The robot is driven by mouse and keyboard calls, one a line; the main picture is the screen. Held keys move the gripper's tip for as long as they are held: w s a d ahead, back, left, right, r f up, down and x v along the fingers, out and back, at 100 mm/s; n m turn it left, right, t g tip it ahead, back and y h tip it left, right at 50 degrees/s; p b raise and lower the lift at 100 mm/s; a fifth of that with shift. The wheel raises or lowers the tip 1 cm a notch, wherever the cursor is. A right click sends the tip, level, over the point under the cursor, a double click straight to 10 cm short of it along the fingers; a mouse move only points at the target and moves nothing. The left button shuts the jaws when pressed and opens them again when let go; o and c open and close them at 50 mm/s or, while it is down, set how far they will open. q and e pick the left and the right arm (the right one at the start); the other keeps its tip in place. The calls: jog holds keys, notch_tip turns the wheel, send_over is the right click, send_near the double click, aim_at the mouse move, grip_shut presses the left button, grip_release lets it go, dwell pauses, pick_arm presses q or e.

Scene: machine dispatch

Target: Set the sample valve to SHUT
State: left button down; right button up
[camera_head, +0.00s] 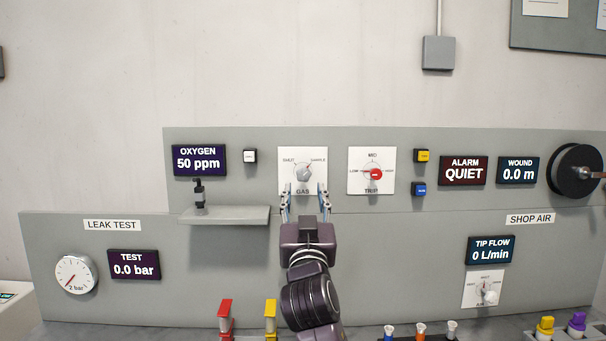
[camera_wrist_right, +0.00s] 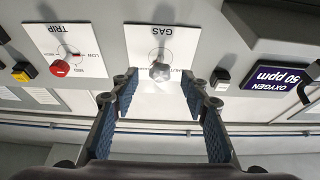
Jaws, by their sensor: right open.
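The gas valve is a grey knob (camera_head: 304,174) on a white plate marked GAS (camera_head: 288,155), with small labels at its upper left and upper right. The upper-right label reads SAMPLE; the upper-left one is too small to read surely. The knob appears turned toward SAMPLE. In the right wrist view the knob (camera_wrist_right: 160,71) shows upside down, just beyond the fingertips. My right gripper (camera_head: 305,193) is open in front of the plate, its fingers pointing at the knob. In the wrist view the gripper (camera_wrist_right: 161,88) has empty space between its fingers, apart from the knob. My left gripper is not in view.
The TRIP plate with its red knob (camera_head: 375,174) is right of the gas plate. A white button (camera_head: 250,156) sits above. Red (camera_head: 225,315) and yellow (camera_head: 270,315) items stand below.

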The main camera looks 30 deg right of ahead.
aim_at(304, 177)
jog(key=shift+w+d+r+p, duration=0.15)
jog(key=shift+r+p, duration=0.1)
jog(key=shift+r, duration=0.25)
jog(key=shift+w+r+p, duration=0.15)
jog(key=shift+r+p, duration=0.05)
jog(key=shift+r, duration=0.3)
jog(key=x, duration=0.3)
jog(key=shift+f+p, duration=0.2)
jog(key=shift+p, duration=0.2)
jog(key=shift+w+d+r, duration=0.1)
jog(key=shift+w+d, duration=0.45)
jog(key=shift+w, duration=0.3)
jog(key=shift+w+r, duration=0.15)
jog(key=shift+d, duration=0.1)
jog(key=shift+c, duration=0.7)
jog(key=c, duration=0.5)
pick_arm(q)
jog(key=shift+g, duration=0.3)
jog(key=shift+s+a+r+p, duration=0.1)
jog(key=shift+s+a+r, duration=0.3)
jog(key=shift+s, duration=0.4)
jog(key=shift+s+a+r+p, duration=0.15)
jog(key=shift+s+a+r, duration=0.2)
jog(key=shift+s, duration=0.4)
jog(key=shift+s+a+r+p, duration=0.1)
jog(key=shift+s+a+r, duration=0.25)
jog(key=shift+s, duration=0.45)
pick_arm(e)
grip_shut()
